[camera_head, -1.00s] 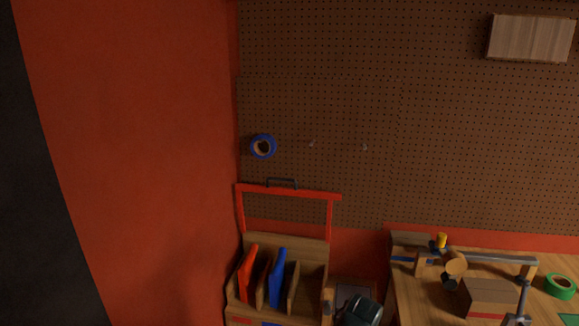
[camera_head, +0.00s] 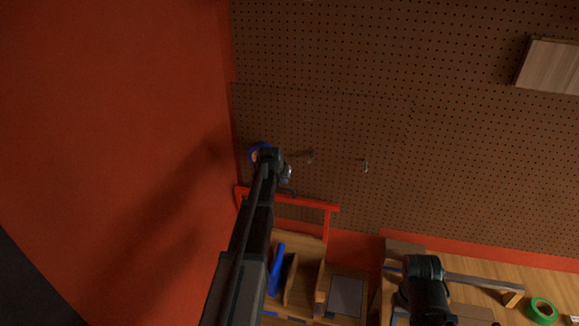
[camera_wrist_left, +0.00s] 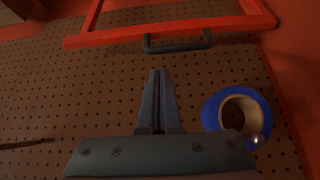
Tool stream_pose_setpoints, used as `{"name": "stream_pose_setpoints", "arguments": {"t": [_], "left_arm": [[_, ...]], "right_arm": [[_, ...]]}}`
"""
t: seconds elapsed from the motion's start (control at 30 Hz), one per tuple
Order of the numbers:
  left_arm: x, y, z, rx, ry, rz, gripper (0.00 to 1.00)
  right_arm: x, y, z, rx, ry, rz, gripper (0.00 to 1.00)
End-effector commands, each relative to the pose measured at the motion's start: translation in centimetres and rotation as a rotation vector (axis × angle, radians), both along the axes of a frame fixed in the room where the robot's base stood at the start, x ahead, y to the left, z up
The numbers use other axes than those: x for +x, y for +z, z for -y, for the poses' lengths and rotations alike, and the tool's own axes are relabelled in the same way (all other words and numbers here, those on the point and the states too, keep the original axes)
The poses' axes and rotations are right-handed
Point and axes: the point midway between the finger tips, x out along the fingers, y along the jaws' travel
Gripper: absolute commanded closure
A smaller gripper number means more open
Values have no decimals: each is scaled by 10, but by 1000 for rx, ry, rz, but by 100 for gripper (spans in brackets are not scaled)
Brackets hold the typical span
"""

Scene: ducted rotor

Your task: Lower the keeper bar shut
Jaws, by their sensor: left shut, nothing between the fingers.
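The red keeper bar (camera_head: 305,204) stands raised on its uprights above the wooden divided rack (camera_head: 292,287), close to the pegboard. Its black handle is mostly hidden by my left arm in the head view. In the left wrist view the bar (camera_wrist_left: 200,31) crosses the top with the handle (camera_wrist_left: 178,46) on it. My left gripper (camera_head: 270,158) is by the handle, its fingers hardly visible in the head view. In the left wrist view its fingers (camera_wrist_left: 160,72) are shut and empty, their tips just short of the handle. My right gripper (camera_head: 425,268) is over the workbench, jaws unclear.
A blue tape roll (camera_wrist_left: 211,112) hangs on the pegboard (camera_head: 340,120) close beside my left gripper. Small hooks stick out to its right. The red side wall (camera_head: 120,110) is at the left. The workbench at right holds a green tape roll (camera_head: 543,311).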

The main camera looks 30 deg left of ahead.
Motion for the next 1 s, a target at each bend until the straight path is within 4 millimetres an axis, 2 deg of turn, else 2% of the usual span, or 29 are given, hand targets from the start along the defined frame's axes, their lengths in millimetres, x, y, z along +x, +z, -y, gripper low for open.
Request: {"name": "stream_pose_setpoints", "arguments": {"t": [0.03, 0.1, 0.47, 0.67, 1.0], "left_arm": [[2, 8, -9, 1, 9, 8, 100], [3, 10, -14, 3, 14, 15, 100], [7, 0, -16, 4, 15, 15, 100], [20, -19, -19, 5, 14, 15, 100], [50, -63, -26, 4, 15, 15, 100]], "right_arm": [[0, 7, 0, 0, -1, 0, 50], [0, 8, 0, 0, -1, 0, 50], [0, -2, 0, 0, 3, 0, 50], [0, -21, 0, 0, 13, 0, 50], [0, -65, 0, 0, 18, 2, 50]]}}
